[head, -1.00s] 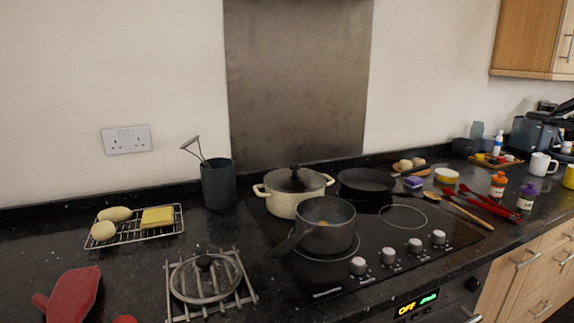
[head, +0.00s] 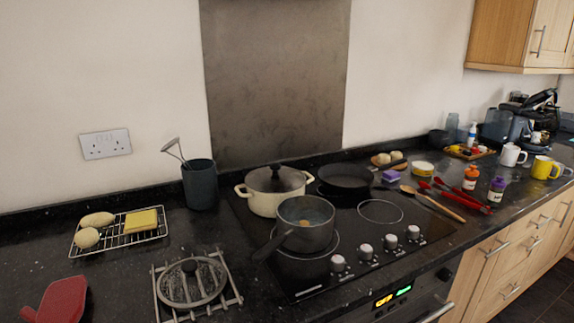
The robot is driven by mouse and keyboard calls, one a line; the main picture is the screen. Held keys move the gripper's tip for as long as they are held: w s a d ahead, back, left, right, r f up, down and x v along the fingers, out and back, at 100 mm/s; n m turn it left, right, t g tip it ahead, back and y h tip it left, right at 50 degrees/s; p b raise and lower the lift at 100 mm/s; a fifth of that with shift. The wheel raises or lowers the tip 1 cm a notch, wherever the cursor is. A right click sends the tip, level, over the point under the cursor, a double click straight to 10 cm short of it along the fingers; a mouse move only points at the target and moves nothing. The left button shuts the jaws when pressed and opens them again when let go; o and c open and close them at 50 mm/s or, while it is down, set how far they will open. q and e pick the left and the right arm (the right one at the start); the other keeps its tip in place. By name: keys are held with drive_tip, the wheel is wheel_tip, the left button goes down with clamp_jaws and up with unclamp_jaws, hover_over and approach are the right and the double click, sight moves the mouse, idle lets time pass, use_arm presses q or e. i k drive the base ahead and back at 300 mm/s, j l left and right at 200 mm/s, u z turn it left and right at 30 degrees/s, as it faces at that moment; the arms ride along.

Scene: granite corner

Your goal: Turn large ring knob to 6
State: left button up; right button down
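The black hob (head: 400,258) is set in the dark granite counter. Several silver knobs stand in a row along its front right: one nearest the front (head: 338,263), then a second (head: 365,252), a third (head: 391,242) and a fourth (head: 413,232). Their number marks are too small to read, and I cannot tell which is the large ring knob. A grey saucepan (head: 306,240) stands on the front left ring, its handle pointing to the lower left. The large empty ring (head: 380,211) is at the right. Neither gripper is in view.
A cream lidded pot (head: 274,192) and a black frying pan (head: 345,178) stand at the back of the hob. A wooden spoon (head: 440,205) lies at its right edge. A glass lid (head: 191,280) rests on a trivet at the left. The oven display (head: 392,296) is below.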

sight(365, 252)
drive_tip(key=k+l+z, duration=0.1)
drive_tip(key=l, duration=0.35)
drive_tip(key=k+l, duration=0.15)
drive_tip(key=l, duration=0.3)
drive_tip(key=k+l+z, duration=0.15)
drive_tip(key=l, duration=0.3)
